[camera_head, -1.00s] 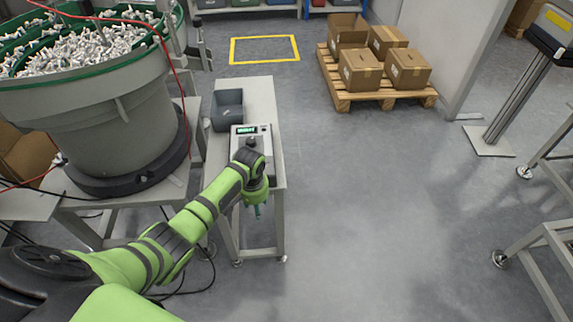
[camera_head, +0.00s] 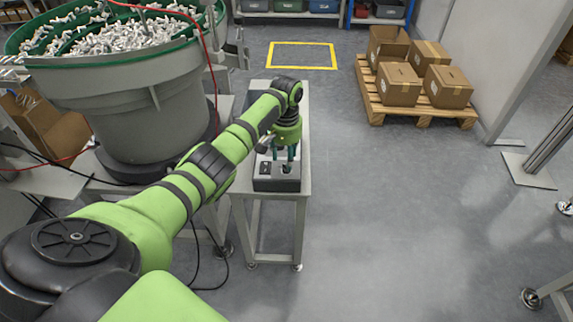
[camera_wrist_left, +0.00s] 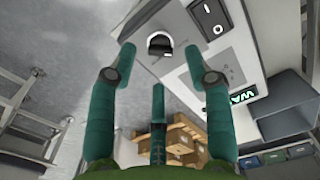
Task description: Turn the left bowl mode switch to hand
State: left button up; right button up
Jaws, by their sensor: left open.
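The bowl control box (camera_head: 277,184) is a grey box on a narrow table beside the big feeder bowl. In the left wrist view its pale panel (camera_wrist_left: 175,72) carries a round black selector knob (camera_wrist_left: 160,43), a black rocker switch (camera_wrist_left: 209,18) and a lit display (camera_wrist_left: 243,95), only partly readable. The knob's setting is not clear. My left gripper (camera_head: 284,156) points down over the box, its teal fingers open. In the left wrist view the gripper (camera_wrist_left: 160,55) has fingertips on both sides of the knob, with visible gaps. My right gripper is out of view.
The feeder bowl (camera_head: 150,100), full of small white parts, stands left of the table. The narrow table's top (camera_head: 303,160) has little free room around the box. A grey bin (camera_wrist_left: 285,105) sits beyond the box. A pallet (camera_head: 415,110) with cartons is farther right; open floor lies between.

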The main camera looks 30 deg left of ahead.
pick_arm(q)
notch_tip(320, 180, down, 4)
jog(key=shift+f, duration=0.1)
grip_shut()
